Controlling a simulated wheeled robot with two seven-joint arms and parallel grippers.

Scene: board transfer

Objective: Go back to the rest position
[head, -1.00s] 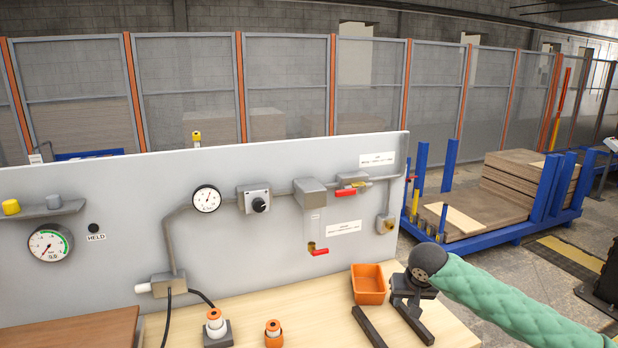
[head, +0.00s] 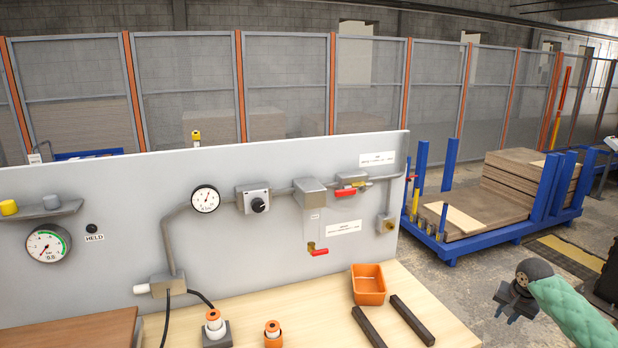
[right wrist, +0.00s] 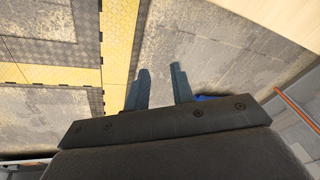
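My right gripper (head: 510,302) hangs in the air to the right of the wooden workbench (head: 345,318), clear of its edge. In the right wrist view its two fingers (right wrist: 158,88) stand apart with nothing between them and the floor below. Its green padded arm comes in from the lower right. My left gripper does not show in the head view.
On the bench are two dark bars (head: 412,320), an orange bin (head: 368,285) and two orange-and-white fittings (head: 272,330). A grey panel (head: 130,220) with gauges and valves stands behind. A blue rack (head: 450,245) with boards stands at the back right.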

